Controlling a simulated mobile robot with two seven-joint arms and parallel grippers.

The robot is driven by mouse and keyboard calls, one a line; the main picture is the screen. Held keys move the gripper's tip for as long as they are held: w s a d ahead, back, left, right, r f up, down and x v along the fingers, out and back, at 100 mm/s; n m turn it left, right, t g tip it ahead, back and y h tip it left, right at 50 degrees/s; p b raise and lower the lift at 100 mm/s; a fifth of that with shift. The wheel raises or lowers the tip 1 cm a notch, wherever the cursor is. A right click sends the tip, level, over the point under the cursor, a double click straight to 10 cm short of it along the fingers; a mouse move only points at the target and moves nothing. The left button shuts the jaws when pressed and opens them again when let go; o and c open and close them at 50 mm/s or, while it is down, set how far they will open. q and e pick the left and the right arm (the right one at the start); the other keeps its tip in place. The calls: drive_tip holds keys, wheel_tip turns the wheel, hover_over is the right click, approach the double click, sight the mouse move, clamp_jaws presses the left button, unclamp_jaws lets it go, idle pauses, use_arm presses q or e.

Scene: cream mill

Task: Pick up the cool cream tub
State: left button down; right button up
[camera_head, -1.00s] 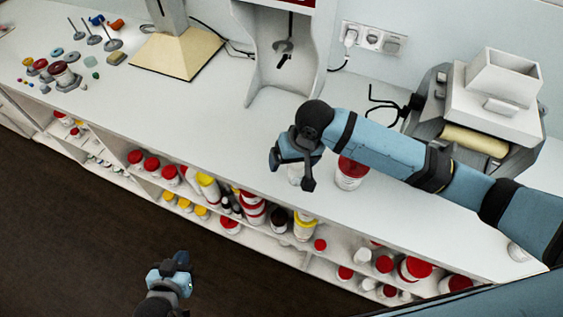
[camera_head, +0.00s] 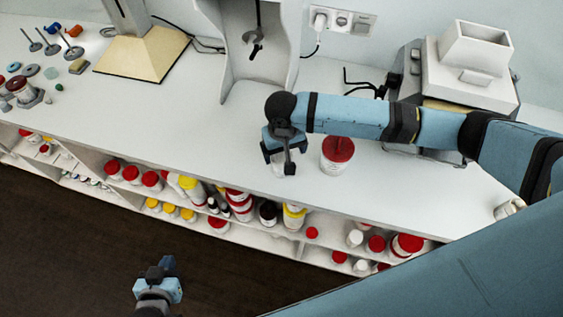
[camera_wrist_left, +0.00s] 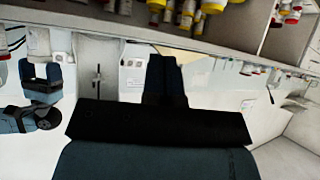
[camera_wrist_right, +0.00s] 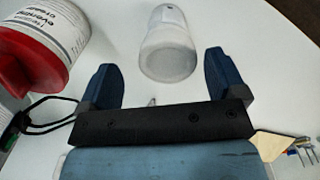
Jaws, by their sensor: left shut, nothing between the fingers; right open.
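A small pale tub (camera_wrist_right: 168,48) stands on the white counter, between and just beyond the open fingers of my right gripper (camera_wrist_right: 160,76). No readable label shows on it, so I cannot confirm it is the cool cream tub. In the head view this pale tub (camera_head: 278,171) is mostly hidden under my right gripper (camera_head: 282,158). The right gripper is open and empty. My left gripper (camera_head: 161,274) is low over the dark floor, in front of the shelves; its fingers (camera_wrist_left: 165,76) are together with nothing between them.
A mill (camera_head: 465,75) stands at back right, a white stand (camera_head: 250,75) behind.

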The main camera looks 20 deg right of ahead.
drive_tip(key=shift+f+b, duration=0.3)
drive_tip(key=f+b, duration=0.1)
drive_tip(key=b, duration=0.1)
drive_tip(key=f+b, duration=0.3)
drive_tip(key=b, duration=0.1)
drive_tip(key=shift+w+a+f, duration=0.1)
drive_tip(key=shift+a+f, duration=0.05)
drive_tip(key=shift+a, duration=0.15)
drive_tip(key=shift+f+b, duration=0.2)
drive_tip(key=shift+b, duration=0.35)
drive_tip(key=shift+r, duration=0.1)
drive_tip(key=shift+c, duration=0.7)
drive_tip(key=c, duration=0.9)
drive_tip(key=shift+c, duration=0.5)
